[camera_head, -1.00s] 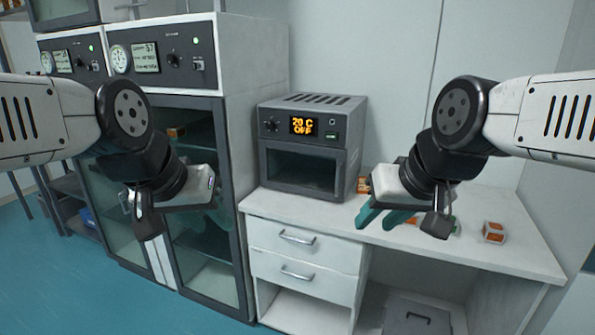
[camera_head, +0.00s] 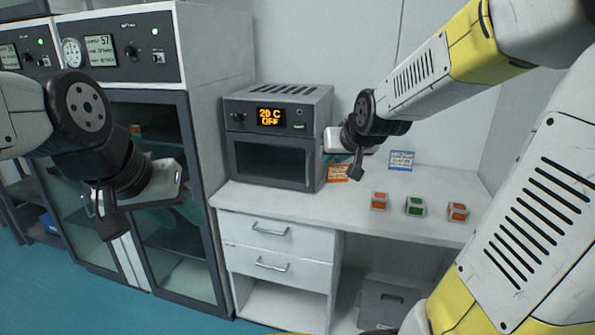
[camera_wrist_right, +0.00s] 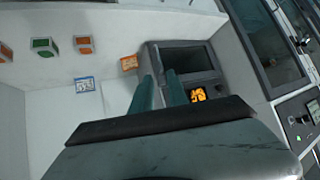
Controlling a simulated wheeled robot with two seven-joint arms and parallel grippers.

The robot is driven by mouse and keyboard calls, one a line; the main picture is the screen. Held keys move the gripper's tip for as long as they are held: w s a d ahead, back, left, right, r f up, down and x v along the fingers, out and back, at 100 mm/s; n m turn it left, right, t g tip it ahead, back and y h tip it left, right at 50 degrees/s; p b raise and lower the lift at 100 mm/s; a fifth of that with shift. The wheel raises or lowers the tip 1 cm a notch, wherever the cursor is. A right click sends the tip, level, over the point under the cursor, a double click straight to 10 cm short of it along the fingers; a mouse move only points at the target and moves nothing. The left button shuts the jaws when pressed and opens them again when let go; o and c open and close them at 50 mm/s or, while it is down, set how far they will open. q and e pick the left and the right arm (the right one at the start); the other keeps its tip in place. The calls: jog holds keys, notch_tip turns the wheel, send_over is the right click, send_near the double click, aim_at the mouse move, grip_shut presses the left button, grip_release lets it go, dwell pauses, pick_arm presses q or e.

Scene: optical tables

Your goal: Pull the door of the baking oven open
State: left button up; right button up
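The baking oven (camera_head: 310,107) is a grey box on the white counter, with an orange display reading 20 C OFF. Its dark-windowed door (camera_head: 270,160) is shut. My right gripper (camera_head: 331,140) is beside the oven's right front edge; its fingers are mostly hidden in the head view. In the right wrist view its two teal fingers (camera_wrist_right: 161,88) are apart with nothing seen between them, overlapping the oven front (camera_wrist_right: 187,58). Contact with the door cannot be told. My left gripper (camera_head: 165,190) hangs in front of the glass cabinet, away from the oven; its fingers are hard to make out.
A tall glass-door cabinet (camera_head: 183,265) stands left of the oven. Several small orange and green blocks (camera_head: 415,206) lie on the counter to the right. An orange card (camera_head: 338,172) and a blue card (camera_head: 401,160) are near the wall. Drawers (camera_head: 272,245) are below.

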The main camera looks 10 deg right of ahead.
jog(key=w+d+f+t, duration=0.1)
jog(key=w+f+t, duration=0.15)
jog(key=w, duration=0.55)
jog(key=w+f+t, duration=0.1)
jog(key=w+f, duration=0.3)
jog(key=w, duration=0.4)
jog(key=n+t+y, duration=0.2)
jog(key=t, duration=0.2)
send_over(307, 183)
jog(key=f, duration=1.2)
jog(key=shift+w, duration=0.3)
grip_shut()
